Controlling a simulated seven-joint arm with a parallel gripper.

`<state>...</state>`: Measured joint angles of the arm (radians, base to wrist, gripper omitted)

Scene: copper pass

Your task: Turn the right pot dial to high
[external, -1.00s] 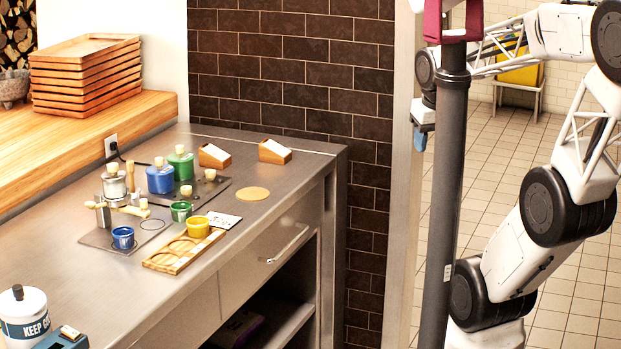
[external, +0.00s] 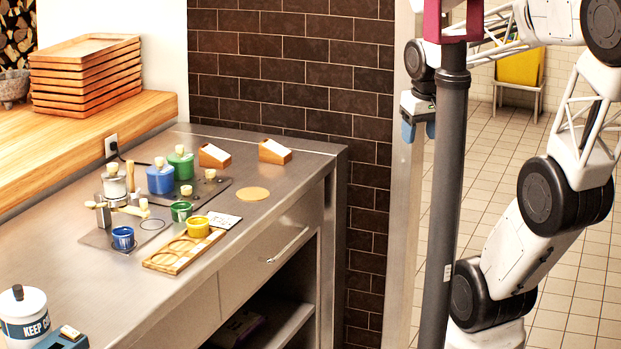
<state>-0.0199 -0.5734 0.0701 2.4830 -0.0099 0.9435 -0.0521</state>
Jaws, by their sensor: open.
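A dark hot plate (external: 222,184) lies on the steel counter. A blue pot (external: 160,181) and a green pot (external: 180,166) stand on it, each with a cream lid knob; the green one is farther back and to the right. Two small cream-topped knobs, apparently the dials, sit on the near side of the plate: one in front of the blue pot (external: 186,191) and one farther right (external: 210,175). Their settings are too small to read. My gripper (external: 418,130), with blue fingers, is open and empty, right of the counter and well away from the dials, partly behind a grey post.
A wooden holder (external: 170,262) with a yellow cup (external: 198,227), a small green cup (external: 181,211) and a blue cup (external: 123,238) stand in front. Two wooden card holders (external: 274,152) are behind. A grey post (external: 447,200) stands near my arm.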

